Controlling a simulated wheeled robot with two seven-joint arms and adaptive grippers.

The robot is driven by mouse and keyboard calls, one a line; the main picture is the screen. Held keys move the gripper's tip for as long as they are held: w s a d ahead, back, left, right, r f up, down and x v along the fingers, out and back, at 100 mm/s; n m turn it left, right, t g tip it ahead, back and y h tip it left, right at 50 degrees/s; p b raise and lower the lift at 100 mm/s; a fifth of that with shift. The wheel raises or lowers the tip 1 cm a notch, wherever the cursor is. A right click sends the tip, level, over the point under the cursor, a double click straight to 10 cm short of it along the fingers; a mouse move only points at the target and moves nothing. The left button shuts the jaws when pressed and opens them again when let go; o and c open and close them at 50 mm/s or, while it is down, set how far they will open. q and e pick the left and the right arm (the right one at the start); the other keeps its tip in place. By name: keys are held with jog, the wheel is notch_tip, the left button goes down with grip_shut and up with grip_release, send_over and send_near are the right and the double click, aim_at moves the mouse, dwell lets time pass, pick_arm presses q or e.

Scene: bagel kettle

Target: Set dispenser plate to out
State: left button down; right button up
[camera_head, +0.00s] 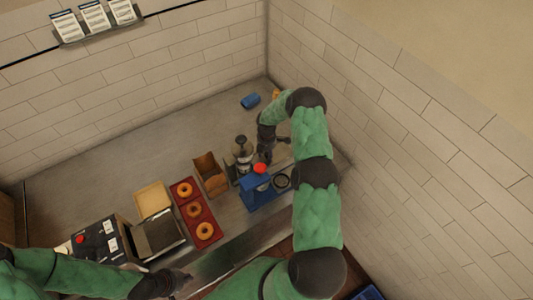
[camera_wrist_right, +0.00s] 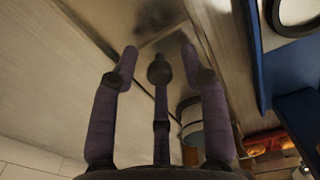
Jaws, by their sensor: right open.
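A blue dispenser (camera_head: 257,198) with a red top stands near the front of the counter. A round dark-rimmed piece (camera_head: 282,183) is on its right side; I cannot tell how far out the plate sits. In the right wrist view the blue body (camera_wrist_right: 258,60) and a round ring are at the right edge. My right gripper (camera_head: 267,155) points down just behind the dispenser; in its wrist view its fingers (camera_wrist_right: 160,62) are spread and empty, apart from the blue body. My left gripper (camera_head: 180,283) is low at the front edge; its jaws are too small to read.
A glass press (camera_head: 243,155) and a cardboard box (camera_head: 210,175) stand left of the dispenser. A red tray (camera_head: 209,218) holds bagels. A black toaster-like machine (camera_head: 100,243) is at the left. Tiled walls close the back and right. The back-left counter is clear.

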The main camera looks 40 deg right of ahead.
aim_at(284, 149)
jog(key=shift+f, duration=0.25)
grip_shut()
jog(key=shift+d, duration=0.1)
jog(key=d+b, duration=0.2)
jog(key=d, duration=0.1)
jog(key=d+b, duration=0.2)
jog(key=d, duration=0.1)
jog(key=s+d+b, duration=0.1)
jog(key=d+b, duration=0.2)
jog(key=shift+d+f, duration=0.15)
jog(key=shift+d, duration=0.2)
jog(key=shift+s+d, duration=0.15)
jog(key=shift+d, duration=0.3)
jog(key=shift+r, duration=0.25)
